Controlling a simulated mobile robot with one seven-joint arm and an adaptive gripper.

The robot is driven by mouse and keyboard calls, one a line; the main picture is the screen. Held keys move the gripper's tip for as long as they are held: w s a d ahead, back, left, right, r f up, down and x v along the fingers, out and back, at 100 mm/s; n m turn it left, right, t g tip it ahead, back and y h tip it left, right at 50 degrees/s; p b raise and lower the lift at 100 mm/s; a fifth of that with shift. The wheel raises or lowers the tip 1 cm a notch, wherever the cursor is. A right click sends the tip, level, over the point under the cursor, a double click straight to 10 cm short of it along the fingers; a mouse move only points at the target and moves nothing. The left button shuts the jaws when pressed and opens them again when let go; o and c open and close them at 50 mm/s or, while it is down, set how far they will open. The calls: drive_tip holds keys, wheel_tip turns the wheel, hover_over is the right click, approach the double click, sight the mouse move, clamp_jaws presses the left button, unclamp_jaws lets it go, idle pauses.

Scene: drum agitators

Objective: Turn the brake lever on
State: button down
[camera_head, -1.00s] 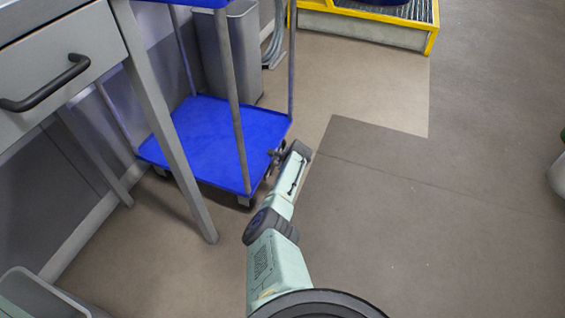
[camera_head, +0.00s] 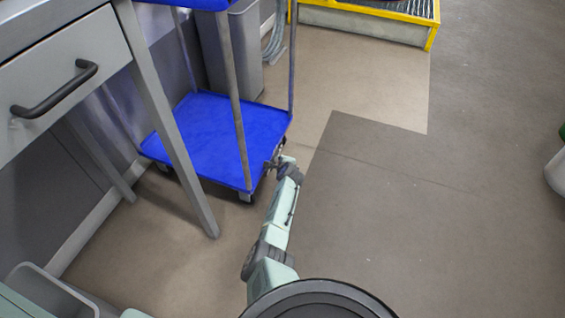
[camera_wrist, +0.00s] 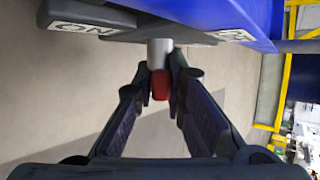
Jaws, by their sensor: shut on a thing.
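The brake lever (camera_wrist: 160,84) shows in the wrist view as a grey stem with a red tip, under the edge of the blue cart (camera_wrist: 190,10). My gripper (camera_wrist: 158,76) has its dark fingers on both sides of the lever, shut on it. An "ON" label (camera_wrist: 82,27) is left of the lever, and a second label (camera_wrist: 232,35), too small to read, is right of it. The lever stands between the two labels. In the head view my gripper (camera_head: 276,164) is at the right front corner of the blue cart (camera_head: 215,135); the lever is too small to make out there.
A grey table with a drawer (camera_head: 60,90) stands at the left, its leg in front of the cart. A grey bin (camera_head: 232,50) is behind the cart. A yellow-edged platform (camera_head: 365,22) is at the back.

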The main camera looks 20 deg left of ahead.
drive_tip(key=c, duration=1.6)
unclamp_jaws()
drive_tip(key=shift+c, duration=0.2)
